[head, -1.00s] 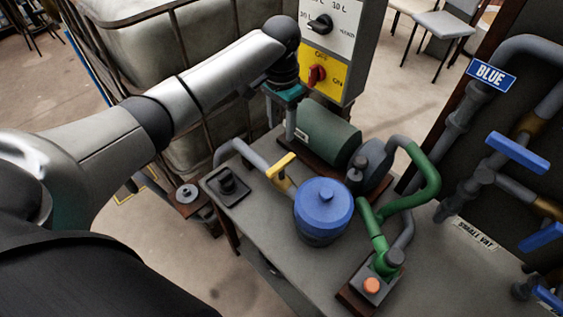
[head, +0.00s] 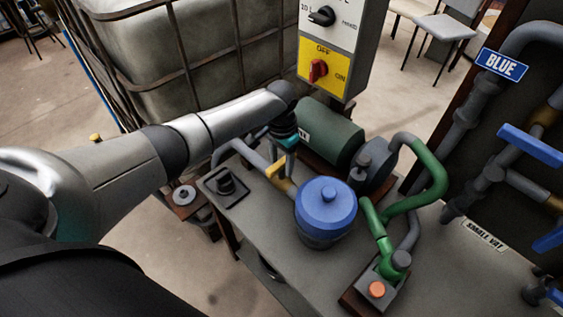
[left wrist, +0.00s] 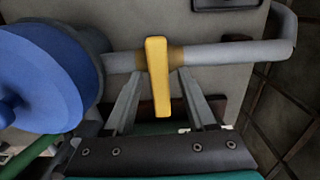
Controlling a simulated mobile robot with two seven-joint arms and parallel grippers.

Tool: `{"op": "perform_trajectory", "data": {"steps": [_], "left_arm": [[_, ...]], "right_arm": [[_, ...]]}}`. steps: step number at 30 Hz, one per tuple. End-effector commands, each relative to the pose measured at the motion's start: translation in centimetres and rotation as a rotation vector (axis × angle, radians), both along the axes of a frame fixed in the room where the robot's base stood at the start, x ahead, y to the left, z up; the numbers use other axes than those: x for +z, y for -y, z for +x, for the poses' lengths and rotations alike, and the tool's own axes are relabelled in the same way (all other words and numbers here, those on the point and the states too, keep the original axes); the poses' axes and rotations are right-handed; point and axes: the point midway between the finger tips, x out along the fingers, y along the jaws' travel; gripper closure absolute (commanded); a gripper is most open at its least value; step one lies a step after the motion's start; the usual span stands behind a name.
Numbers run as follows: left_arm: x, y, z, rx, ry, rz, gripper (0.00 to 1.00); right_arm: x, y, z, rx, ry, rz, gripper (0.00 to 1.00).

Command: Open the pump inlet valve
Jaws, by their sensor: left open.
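The pump inlet valve has a yellow lever handle (head: 275,170) on the grey inlet pipe (head: 250,154), beside the blue-lidded pot. In the left wrist view the yellow handle (left wrist: 158,78) lies across the grey pipe (left wrist: 222,55). My left gripper (head: 284,160) is over the valve, partly hiding the handle in the head view. In the left wrist view the open fingers (left wrist: 159,100) stand one on each side of the handle, with a visible gap on both sides. My right gripper is not in view.
The blue-lidded pot (head: 325,205) stands close to the valve. The green motor (head: 328,132) is behind it, below a switch box (head: 330,45). Green pipes (head: 428,185) and an orange button (head: 377,289) are at right.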

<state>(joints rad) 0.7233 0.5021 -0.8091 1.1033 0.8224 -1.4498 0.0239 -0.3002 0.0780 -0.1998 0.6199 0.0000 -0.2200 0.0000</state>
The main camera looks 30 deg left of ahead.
Motion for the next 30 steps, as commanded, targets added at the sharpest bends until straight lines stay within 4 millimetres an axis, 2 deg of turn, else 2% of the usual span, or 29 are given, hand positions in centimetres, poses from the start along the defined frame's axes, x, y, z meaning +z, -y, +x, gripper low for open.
{"op": "perform_trajectory", "data": {"steps": [5,20,30], "left_arm": [[0.02,0.03,-0.01,0.000,0.000,0.000,0.44],[0.05,0.03,0.01,0.000,0.000,-0.001,1.00],[0.07,0.03,0.01,0.001,0.000,-0.001,1.00]], "right_arm": [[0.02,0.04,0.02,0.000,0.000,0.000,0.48],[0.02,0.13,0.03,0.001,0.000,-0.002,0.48],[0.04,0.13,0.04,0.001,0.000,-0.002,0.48]]}}
